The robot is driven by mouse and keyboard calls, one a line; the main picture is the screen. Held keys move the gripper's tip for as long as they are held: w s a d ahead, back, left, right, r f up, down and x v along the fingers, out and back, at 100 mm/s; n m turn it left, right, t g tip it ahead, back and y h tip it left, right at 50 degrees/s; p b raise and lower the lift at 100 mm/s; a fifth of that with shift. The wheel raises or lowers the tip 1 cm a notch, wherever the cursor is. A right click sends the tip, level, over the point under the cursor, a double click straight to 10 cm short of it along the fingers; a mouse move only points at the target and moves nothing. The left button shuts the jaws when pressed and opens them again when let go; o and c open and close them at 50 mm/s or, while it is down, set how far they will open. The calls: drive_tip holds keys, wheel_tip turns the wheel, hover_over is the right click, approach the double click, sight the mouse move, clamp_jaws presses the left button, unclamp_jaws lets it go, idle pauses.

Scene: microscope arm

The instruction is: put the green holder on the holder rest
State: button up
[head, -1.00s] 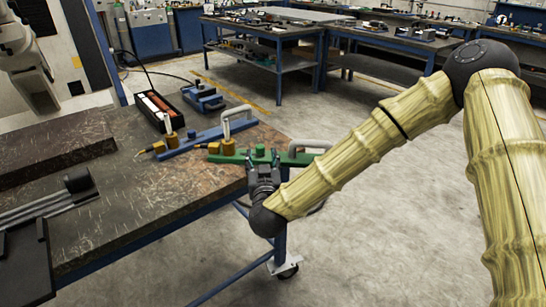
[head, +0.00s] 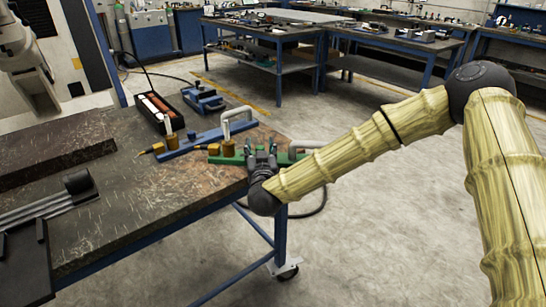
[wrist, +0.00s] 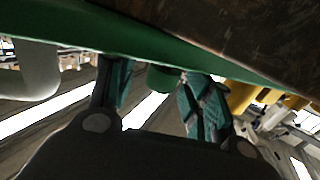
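The green holder (head: 284,158) is a long green bar with a brass-coloured cylinder (head: 228,148) and a grey bent handle (head: 307,144). It lies at the right edge of the workbench, partly hidden by my gripper (head: 262,151). In the wrist view its green underside or side (wrist: 150,51) crosses the top. My gripper (wrist: 160,92) is open there, its two fingers apart on either side of a green knob (wrist: 163,78). A gap shows beside the left finger; contact at the right finger cannot be told. I cannot identify the holder rest with certainty.
A blue bar with a similar handle (head: 205,139) lies just behind the green holder. A black box (head: 157,110) and a blue device (head: 203,98) stand farther back. A grey-railed fixture (head: 45,206) lies at left. The bench middle (head: 130,200) is clear.

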clamp_jaws()
drive_tip(key=shift+r, duration=0.25)
